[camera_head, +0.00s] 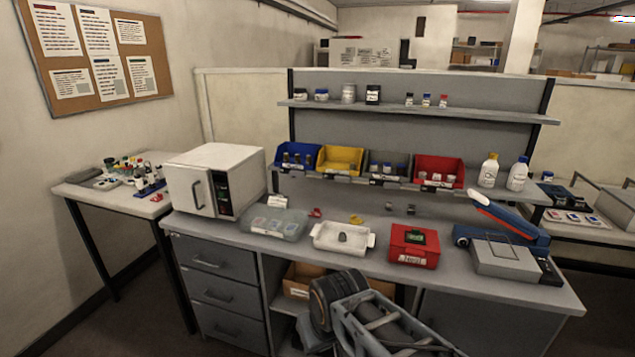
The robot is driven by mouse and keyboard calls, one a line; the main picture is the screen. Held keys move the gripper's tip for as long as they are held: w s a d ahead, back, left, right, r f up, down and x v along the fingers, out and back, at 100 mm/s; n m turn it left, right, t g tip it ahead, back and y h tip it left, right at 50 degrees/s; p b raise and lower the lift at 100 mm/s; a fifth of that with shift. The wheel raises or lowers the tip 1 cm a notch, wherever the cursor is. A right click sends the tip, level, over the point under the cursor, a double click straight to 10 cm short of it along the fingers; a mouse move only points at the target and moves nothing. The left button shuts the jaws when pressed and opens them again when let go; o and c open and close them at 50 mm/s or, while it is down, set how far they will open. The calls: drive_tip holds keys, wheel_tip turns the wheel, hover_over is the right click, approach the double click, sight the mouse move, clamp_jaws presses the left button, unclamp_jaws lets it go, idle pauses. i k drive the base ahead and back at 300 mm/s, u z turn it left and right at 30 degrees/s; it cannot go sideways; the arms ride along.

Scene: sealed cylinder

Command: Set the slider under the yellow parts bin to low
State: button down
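The yellow parts bin (342,157) stands on the lower shelf of the workbench, between a blue bin (297,154) and a dark grey bin (388,159). A small dark and pale strip (338,176) shows on the shelf edge below the yellow bin. It is too small to make out a slider or its setting. A small yellow piece (356,220) lies on the bench top below the bin. Part of my arm (375,320) shows at the bottom middle, in front of the bench. My gripper's fingers do not show.
A red bin (440,168) and two bottles (488,172) stand farther right on the shelf. A white oven-like box (215,177), a clear container (275,223), a white tray (342,246), a red box (412,252) and a blue-grey device (505,240) occupy the bench.

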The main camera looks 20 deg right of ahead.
sight(339, 179)
drive_tip(key=u, duration=0.25)
drive_tip(key=i, duration=0.9)
drive_tip(key=z, duration=0.75)
drive_tip(key=i, duration=0.5)
drive_tip(key=z, duration=0.45)
